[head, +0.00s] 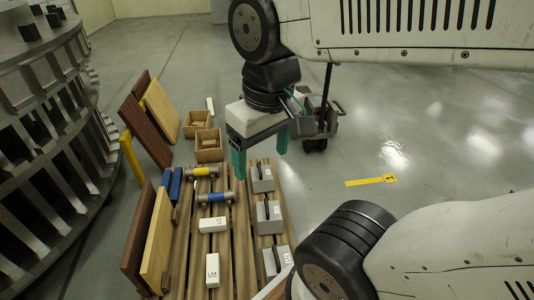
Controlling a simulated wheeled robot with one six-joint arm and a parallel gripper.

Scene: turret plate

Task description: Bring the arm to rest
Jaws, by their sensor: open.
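My gripper (260,160) hangs at the middle of the head view with two green fingers pointing down. The fingers stand well apart with nothing between them. It is above the far end of a slatted wooden pallet (241,235). My arm comes in from the upper right, and another arm link of mine fills the lower right. The gripper hides part of the floor behind it.
A large ribbed metal ring (45,150) fills the left.

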